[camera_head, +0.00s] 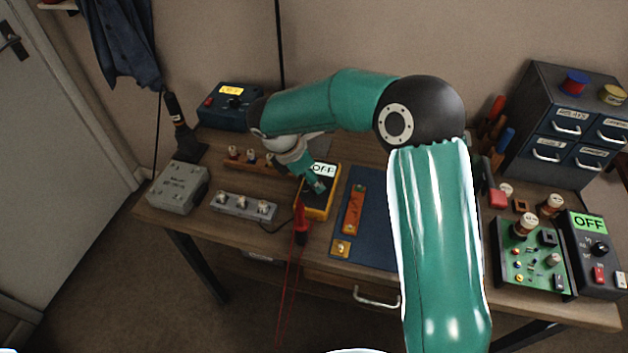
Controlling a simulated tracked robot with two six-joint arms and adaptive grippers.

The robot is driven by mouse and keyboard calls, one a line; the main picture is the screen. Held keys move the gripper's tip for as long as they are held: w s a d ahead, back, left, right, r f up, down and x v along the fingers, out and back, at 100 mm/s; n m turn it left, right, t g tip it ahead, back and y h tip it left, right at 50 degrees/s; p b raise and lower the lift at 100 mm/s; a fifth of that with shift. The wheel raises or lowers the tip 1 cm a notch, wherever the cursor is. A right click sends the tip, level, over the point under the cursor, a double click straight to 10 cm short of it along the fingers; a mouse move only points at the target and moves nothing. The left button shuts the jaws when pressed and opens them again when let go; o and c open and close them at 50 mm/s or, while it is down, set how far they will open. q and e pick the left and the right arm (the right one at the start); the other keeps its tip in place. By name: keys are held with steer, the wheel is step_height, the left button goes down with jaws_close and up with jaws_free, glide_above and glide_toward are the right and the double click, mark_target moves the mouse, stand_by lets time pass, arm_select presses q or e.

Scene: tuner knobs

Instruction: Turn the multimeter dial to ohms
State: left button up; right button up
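The multimeter (327,206) is a yellow-edged, dark-faced box lying on the workbench near the middle of the head view. Its pale display (324,169) reads OFF. My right arm comes up from the lower right and bends over the bench to the left. My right gripper (317,186) points down at the multimeter's face, just below the display. It covers the dial, so I cannot see where the dial points. The fingers are too small and too much overlapped to tell whether they are open, shut or touching the dial. My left gripper is not in view.
A red probe (301,222) with leads stands beside the multimeter's left edge. A blue mat (369,240) with an orange level (354,210) lies right of it. A knobbed grey strip (244,207) and a grey box (178,187) are left. A green circuit board (533,276) sits far right.

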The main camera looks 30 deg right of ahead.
steer(key=shift+x, duration=1.35)
steer(key=shift+c, duration=0.3)
jaws_close()
